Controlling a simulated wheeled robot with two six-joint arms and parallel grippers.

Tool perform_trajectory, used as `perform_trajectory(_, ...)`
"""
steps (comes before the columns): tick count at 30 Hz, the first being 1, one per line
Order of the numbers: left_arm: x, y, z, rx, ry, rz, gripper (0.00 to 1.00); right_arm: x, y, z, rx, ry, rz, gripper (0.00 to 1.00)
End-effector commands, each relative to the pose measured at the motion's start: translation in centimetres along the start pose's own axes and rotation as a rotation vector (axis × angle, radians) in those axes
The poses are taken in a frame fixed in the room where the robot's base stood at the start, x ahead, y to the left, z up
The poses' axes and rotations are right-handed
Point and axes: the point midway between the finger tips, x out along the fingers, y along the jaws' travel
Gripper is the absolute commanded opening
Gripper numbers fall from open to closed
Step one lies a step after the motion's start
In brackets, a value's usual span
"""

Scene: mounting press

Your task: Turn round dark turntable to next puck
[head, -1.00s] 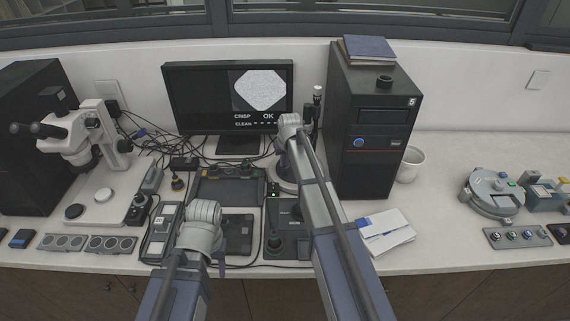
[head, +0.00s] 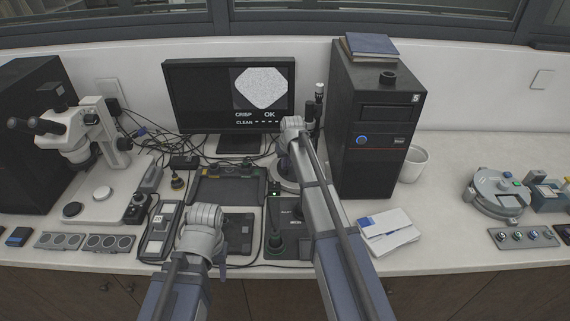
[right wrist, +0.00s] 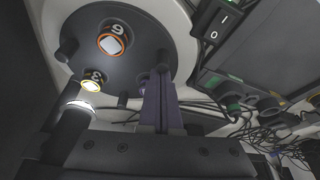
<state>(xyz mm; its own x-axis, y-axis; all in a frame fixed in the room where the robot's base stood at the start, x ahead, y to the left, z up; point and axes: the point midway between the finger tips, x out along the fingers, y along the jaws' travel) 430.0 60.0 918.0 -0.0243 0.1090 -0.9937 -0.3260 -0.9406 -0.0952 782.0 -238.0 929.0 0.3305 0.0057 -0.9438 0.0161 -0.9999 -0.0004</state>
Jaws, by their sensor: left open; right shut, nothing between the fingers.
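The dark round turntable (right wrist: 132,66) fills the upper left of the right wrist view, inside a pale rim. It carries an orange-ringed puck marked 6 (right wrist: 113,42) and a yellow-ringed puck marked 3 (right wrist: 92,84). A bright white round thing (right wrist: 80,106) shows below them. Dark posts stand out from the turntable. My right gripper (right wrist: 157,92) is shut with nothing held, its fingers at the turntable's near edge; contact cannot be told. In the head view my right arm hides most of the turntable. My left gripper hangs over the front of the bench, its fingers hidden behind my wrist.
A monitor (head: 180,85) reads CRISP OK and CLEAN with dashes. A tall black tower (head: 345,120) stands right of the turntable. A microscope (head: 75,135) is at left, and a round grey device (head: 497,190) at right. Cables lie behind.

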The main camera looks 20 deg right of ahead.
Motion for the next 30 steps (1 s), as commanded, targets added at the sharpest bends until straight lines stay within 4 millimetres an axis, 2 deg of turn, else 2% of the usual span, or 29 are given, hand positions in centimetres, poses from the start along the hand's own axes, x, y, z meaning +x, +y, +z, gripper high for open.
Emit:
perform_trajectory(14, 0.0, 0.0, 0.0, 0.0, 0.0, 0.0, 0.5, -0.1, 0.2, 0.4, -0.065, -0.001, -0.023, 0.0)
perform_trajectory(30, 0.0, 0.0, 0.0, 0.0, 0.0, 0.0, 0.5, -0.6, 0.9, 1.6, -0.296, -0.001, -0.103, 0.0)
